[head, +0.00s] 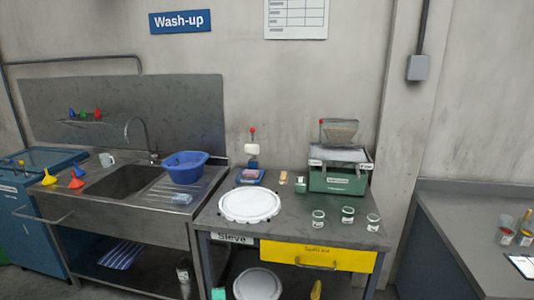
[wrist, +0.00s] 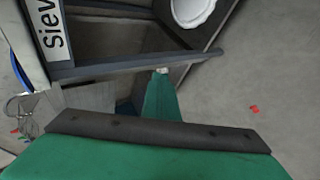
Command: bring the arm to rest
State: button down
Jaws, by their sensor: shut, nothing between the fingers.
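My gripper (wrist: 161,72) shows in the wrist view as a narrow green tapering form with a pale tip, beyond a dark bar and a broad green part at the bottom edge. Its fingers are together with nothing held. It points towards the lower part of the sieve bench, near the bench's frame and its "Sieve" label (wrist: 52,30). Whether it touches the frame cannot be told. In the head view the arm is not clearly seen.
The bench (head: 290,225) carries a white round lid-like sieve (head: 249,205), a green scale-like machine (head: 338,178) and several glass jars. Its yellow drawer (head: 318,256) looks shut. A white round thing (head: 257,284) sits below. The sink (head: 125,181) is left, another counter (head: 470,225) right.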

jog(key=s+d+f+m+t, duration=0.1)
jog(key=s+d+f+m, duration=0.2)
jog(key=s, duration=0.6)
jog(key=s+d+f+m, duration=0.1)
jog(key=s+f+m, duration=0.2)
jog(key=s+f, duration=0.45)
jog(key=s+d+r+m+t, duration=0.1)
jog(key=s+d+m, duration=0.2)
jog(key=s, duration=0.7)
jog(key=s+d+r+m+t, duration=0.1)
jog(key=s+d+r+m, duration=0.15)
jog(key=s, duration=0.65)
jog(key=s+d+r+m+t+h, duration=0.1)
jog(key=s+d+r+m, duration=0.2)
jog(key=s, duration=0.5)
jog(key=s+d+r+m+h, duration=0.1)
jog(key=s+d+r+m, duration=0.15)
jog(key=s+r, duration=0.45)
jog(key=s+d+r+m+t, duration=0.1)
jog(key=s+d+r+m, duration=0.2)
jog(key=s+r, duration=0.8)
jog(key=shift+s+d+r+h, duration=0.35)
jog(key=shift+d+r, duration=0.25)
jog(key=shift+r, duration=0.2)
